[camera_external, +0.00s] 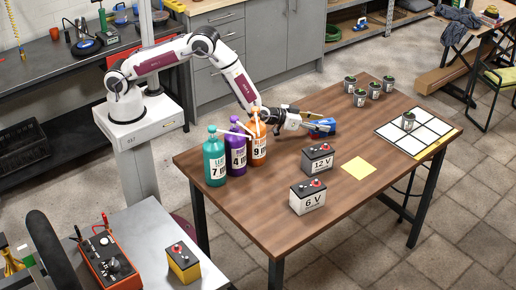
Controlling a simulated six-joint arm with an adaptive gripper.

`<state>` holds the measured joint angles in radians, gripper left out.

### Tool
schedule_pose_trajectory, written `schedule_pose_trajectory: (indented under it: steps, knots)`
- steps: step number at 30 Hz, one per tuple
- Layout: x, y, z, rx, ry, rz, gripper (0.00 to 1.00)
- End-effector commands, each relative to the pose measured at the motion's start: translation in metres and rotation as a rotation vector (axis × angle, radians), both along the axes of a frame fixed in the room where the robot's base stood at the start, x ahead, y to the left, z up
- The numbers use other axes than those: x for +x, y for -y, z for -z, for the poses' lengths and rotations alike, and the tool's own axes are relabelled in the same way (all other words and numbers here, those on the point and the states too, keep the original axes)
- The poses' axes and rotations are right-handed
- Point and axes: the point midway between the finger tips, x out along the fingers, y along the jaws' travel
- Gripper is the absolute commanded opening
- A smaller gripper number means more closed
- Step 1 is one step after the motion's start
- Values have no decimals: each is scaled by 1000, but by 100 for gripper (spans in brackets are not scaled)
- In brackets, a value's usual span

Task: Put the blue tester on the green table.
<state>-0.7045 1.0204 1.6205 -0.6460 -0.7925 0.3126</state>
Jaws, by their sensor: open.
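A blue tester (323,132) lies near the back edge of the brown wooden table (240,200), left of the table's middle. It is small in the picture and partly covered by my gripper. My gripper (318,127) is low over the wooden table, right at the tester, its open fingers pointing right. I cannot tell whether the fingers are around the tester or just in front of it, or whether they touch it. I see no table with a green top; the other tables and benches look grey or wooden.
Teal, purple and orange bottles (214,160) stand left of my gripper, under my arm. Two batteries, 12 V (317,160) and 6 V (307,198), and a yellow note (358,170) are in front. Small jars (361,97) and a white grid (420,132) are right.

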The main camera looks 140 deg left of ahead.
Motion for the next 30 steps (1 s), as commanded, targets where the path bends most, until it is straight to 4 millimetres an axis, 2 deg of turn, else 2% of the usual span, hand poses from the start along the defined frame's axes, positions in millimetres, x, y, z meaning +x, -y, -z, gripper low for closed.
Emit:
schedule_pose_trajectory:
  steps: [7,23,24,29,30]
  knots:
    - [5,-12,5,0,0,1,46]
    - [5,-12,5,0,0,1,46]
    - [5,-12,5,0,0,1,43]
    - [5,-12,5,0,0,1,2]
    - [5,-12,5,0,0,1,0]
